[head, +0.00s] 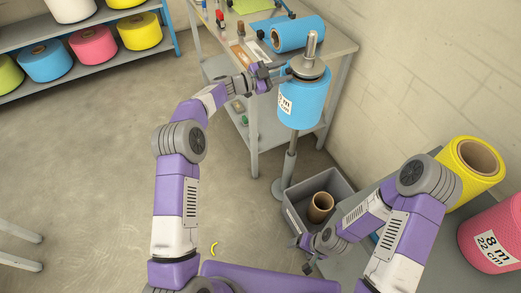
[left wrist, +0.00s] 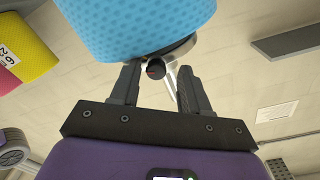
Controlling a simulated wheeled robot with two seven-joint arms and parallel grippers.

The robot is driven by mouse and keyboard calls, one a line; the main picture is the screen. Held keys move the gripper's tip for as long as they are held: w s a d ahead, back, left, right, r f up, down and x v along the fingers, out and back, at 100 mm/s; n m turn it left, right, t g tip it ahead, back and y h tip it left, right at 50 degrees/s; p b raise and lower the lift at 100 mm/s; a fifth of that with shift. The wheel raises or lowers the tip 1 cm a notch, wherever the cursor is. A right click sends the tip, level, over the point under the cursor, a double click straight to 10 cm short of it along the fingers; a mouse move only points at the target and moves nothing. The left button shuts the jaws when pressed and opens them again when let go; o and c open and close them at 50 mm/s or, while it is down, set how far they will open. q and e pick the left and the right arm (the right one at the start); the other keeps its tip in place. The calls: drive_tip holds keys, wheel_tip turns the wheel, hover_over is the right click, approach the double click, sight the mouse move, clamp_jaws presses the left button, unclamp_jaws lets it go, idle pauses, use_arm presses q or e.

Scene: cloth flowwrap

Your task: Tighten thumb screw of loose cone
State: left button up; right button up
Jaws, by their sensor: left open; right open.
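A blue roll (head: 300,103) stands upright on a metal spindle (head: 311,42), with a grey cone (head: 308,68) at its top. My left gripper (head: 283,71) is open beside the cone, fingers pointing at it. In the left wrist view, which looks upside down, the blue roll (left wrist: 135,25) is at the top. A dark thumb screw with a reddish mark (left wrist: 156,69) shows between the open fingers of my left gripper (left wrist: 155,75), nearer the left one. I see no grip on it. My right gripper (head: 300,254) is open and low, near the grey bin.
A grey bin (head: 294,216) with a brown cardboard core (head: 320,206) sits below the spindle. A workbench (head: 343,45) with another blue roll (head: 298,33) and tools stands behind. Yellow (head: 455,180) and pink (head: 485,248) rolls are at right.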

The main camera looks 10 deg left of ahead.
use_arm(q)
drive_tip(key=n, duration=0.3)
drive_tip(key=shift+f, duration=0.15)
drive_tip(key=n+b, duration=0.1)
drive_tip(key=n, duration=0.1)
drive_tip(key=shift+n+b, duration=0.3)
drive_tip(key=shift+n, duration=0.1)
drive_tip(key=p+v, duration=0.2)
drive_tip(key=v, duration=0.5)
drive_tip(key=s+d+f+n+t+y+p, duration=0.1)
drive_tip(key=s+f+n+y, duration=0.15)
drive_tip(key=f+n, duration=0.35)
drive_tip(key=s+f+n+t+y+p, duration=0.1)
drive_tip(key=s+f+n+y, duration=0.15)
drive_tip(key=f, duration=0.65)
drive_tip(key=s+f+n+g+y+p, duration=0.1)
drive_tip(key=s+f+n+g+y, duration=0.3)
drive_tip(key=s+f, duration=0.8)
drive_tip(key=shift+s+d, duration=0.15)
drive_tip(key=shift+s, duration=0.85)
